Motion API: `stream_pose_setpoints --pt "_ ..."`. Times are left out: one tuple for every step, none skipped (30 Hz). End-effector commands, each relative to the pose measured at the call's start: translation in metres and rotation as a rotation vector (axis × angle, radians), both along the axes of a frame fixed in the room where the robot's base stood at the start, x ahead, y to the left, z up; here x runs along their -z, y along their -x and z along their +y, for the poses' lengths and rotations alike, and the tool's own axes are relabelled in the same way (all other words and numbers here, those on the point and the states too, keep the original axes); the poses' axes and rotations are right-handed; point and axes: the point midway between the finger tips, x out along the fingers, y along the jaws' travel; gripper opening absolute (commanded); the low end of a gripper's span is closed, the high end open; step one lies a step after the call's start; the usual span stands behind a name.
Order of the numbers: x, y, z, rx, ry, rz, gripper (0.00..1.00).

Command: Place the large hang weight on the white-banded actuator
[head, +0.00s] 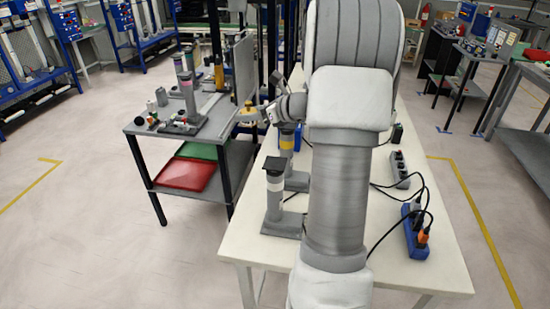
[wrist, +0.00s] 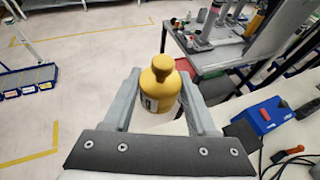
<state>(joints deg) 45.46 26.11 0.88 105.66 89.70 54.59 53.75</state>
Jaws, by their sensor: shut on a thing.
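The large hang weight (wrist: 161,88) is a yellow bottle-shaped piece with a knob on top. My gripper (wrist: 159,97) is shut on it, one finger on each side, and it looks upright. In the head view, the weight (head: 248,113) is held in the air by the table's left edge, above and left of the white-banded actuator (head: 274,205). That actuator is a grey upright cylinder with a white band and a black square top, standing on the white table (head: 420,265). Its top looks empty. It cannot be made out in the wrist view.
A yellow-banded actuator (head: 287,143) stands just behind the white-banded one, partly hidden by my arm. A blue power strip (head: 416,230) with cables and a grey socket box (head: 399,169) lie on the right. A grey side bench (head: 215,122) with more actuators stands left.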

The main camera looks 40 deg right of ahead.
Motion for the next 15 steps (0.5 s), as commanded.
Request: stream_pose_setpoints --pt "-0.012 0.007 -0.025 0.018 0.003 -0.005 0.00" --pt "-0.016 0.011 -0.036 0.025 0.001 -0.005 0.00" --pt "-0.021 0.016 -0.049 0.033 0.000 -0.004 0.00" --pt "-0.024 0.020 -0.058 0.038 0.001 -0.003 0.00" --pt "-0.027 0.023 -0.066 0.045 0.001 -0.005 0.00" --pt "-0.030 0.027 -0.075 0.053 0.000 -0.003 0.00" --pt "-0.032 0.030 -0.081 0.056 0.000 -0.003 0.00" --pt "-0.034 0.032 -0.086 0.061 -0.001 -0.004 0.00" --pt "-0.035 0.035 -0.091 0.065 -0.001 -0.003 0.00" --pt "-0.036 0.037 -0.094 0.068 -0.002 -0.003 0.00" --pt "-0.036 0.038 -0.096 0.071 -0.002 -0.001 0.00" --pt "-0.036 0.040 -0.097 0.072 -0.003 -0.001 0.00" --pt "-0.035 0.042 -0.096 0.074 -0.003 -0.001 0.00" --pt "-0.034 0.043 -0.094 0.073 -0.003 -0.001 0.00" --pt "-0.031 0.046 -0.090 0.073 -0.004 -0.001 0.00"
